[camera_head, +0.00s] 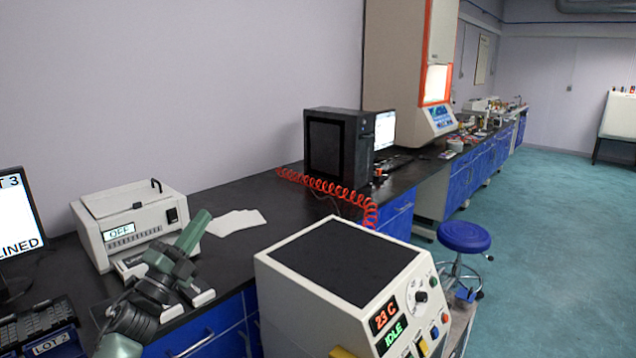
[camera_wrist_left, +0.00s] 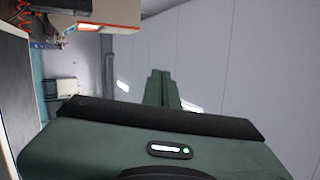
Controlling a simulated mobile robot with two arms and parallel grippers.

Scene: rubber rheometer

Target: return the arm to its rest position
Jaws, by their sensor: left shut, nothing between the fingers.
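My left arm comes in from the lower left of the head view. Its green gripper (camera_head: 201,222) is raised at a slant above the black bench, in front of the white device with the OFF display (camera_head: 130,225). In the left wrist view, its two green fingers (camera_wrist_left: 160,76) lie together, shut and empty, pointing toward a plain grey wall. No object is in contact with the fingertips. My right gripper is in neither view.
A cream instrument (camera_head: 340,270) reading 23 C and IDLE stands at the front centre. White papers (camera_head: 236,222) lie on the bench. A monitor (camera_head: 18,225) and a LOT 2 rack (camera_head: 40,335) are at left. A blue stool (camera_head: 464,237) stands on the floor at right.

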